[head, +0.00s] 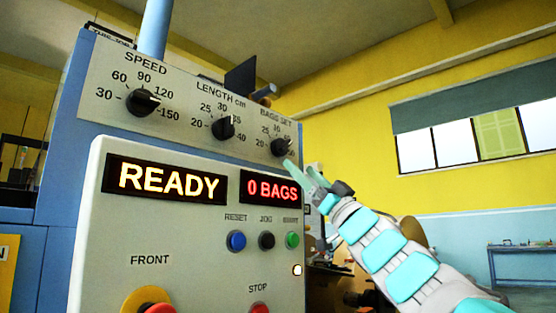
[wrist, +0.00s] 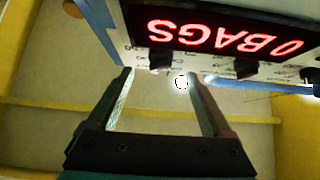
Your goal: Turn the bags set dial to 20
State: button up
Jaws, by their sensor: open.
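The bags set dial (head: 280,147) is a black knob at the right end of the sloped upper panel, under the label BAGS SET. A 20 shows at its left; its pointer is too small to read. My gripper (head: 300,166) is open, its pale green fingers just below and right of this dial, reaching up toward it. In the wrist view, turned upside down, the gripper (wrist: 159,78) is open and a black knob (wrist: 160,60), seemingly the bags set dial, sits just beyond and between the fingertips. I cannot tell whether they touch it.
The length dial (head: 223,128) and speed dial (head: 142,102) are to the left. Below, displays read READY (head: 168,180) and 0 BAGS (head: 271,190). Blue (head: 236,240), black (head: 266,240) and green (head: 292,240) buttons sit under them. The room right of the panel is open.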

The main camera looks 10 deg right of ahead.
aim_at(286, 149)
jog(key=p+x, duration=0.1)
jog(key=x, duration=0.6)
jog(key=shift+w+a+r+p, duration=0.2)
jog(key=shift+r+p, duration=0.1)
jog(key=shift+r, duration=0.05)
grip_shut()
dwell(0.6)
